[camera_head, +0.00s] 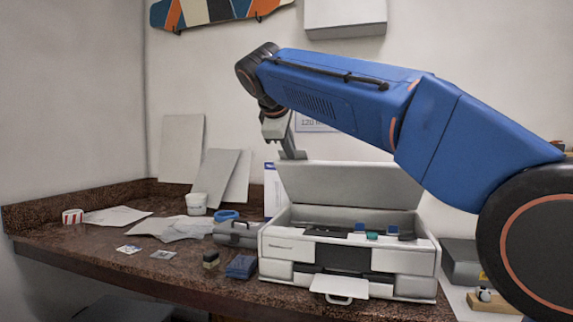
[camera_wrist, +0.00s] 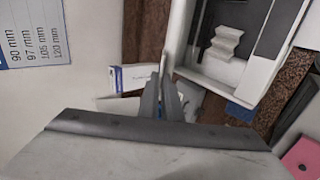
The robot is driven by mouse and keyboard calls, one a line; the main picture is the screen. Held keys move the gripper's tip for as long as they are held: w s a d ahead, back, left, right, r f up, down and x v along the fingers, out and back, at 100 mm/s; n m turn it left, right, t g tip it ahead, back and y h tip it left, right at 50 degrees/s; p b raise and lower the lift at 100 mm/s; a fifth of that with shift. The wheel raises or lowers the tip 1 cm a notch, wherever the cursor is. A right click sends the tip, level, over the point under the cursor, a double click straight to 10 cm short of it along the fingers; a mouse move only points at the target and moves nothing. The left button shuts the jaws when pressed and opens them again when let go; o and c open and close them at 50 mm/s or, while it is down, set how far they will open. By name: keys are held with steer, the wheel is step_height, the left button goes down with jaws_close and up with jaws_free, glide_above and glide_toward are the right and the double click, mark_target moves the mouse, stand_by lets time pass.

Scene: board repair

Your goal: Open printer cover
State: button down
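The white printer (camera_head: 350,252) stands on the counter. Its cover (camera_head: 355,187) is raised and leans back, so the inside shows dark, with small blue and green parts. The printer's open inside (camera_wrist: 262,25) also shows at the upper right of the wrist view. My gripper (camera_head: 293,153) is at the cover's upper left corner, pointing down. In the wrist view my gripper's dark fingers (camera_wrist: 163,82) are close together beside the printer. Whether they touch the cover or have any of it between them cannot be told.
Left of the printer are a grey case (camera_head: 237,233), a dark blue block (camera_head: 241,266), a white cup (camera_head: 196,203) and loose papers (camera_head: 172,228). A grey box (camera_head: 461,262) sits at the right. White panels (camera_head: 182,148) lean on the wall.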

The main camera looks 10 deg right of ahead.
steer(key=w+d+r, duration=0.5)
steer(key=w+r, duration=0.2)
steer(key=w, duration=0.4)
steer(key=shift+w, duration=0.3)
steer(key=c, duration=2.3)
jaws_free()
steer(key=shift+o, duration=0.2)
steer(key=shift+a, duration=0.1)
steer(key=v, duration=1.2)
steer(key=shift+f, duration=0.15)
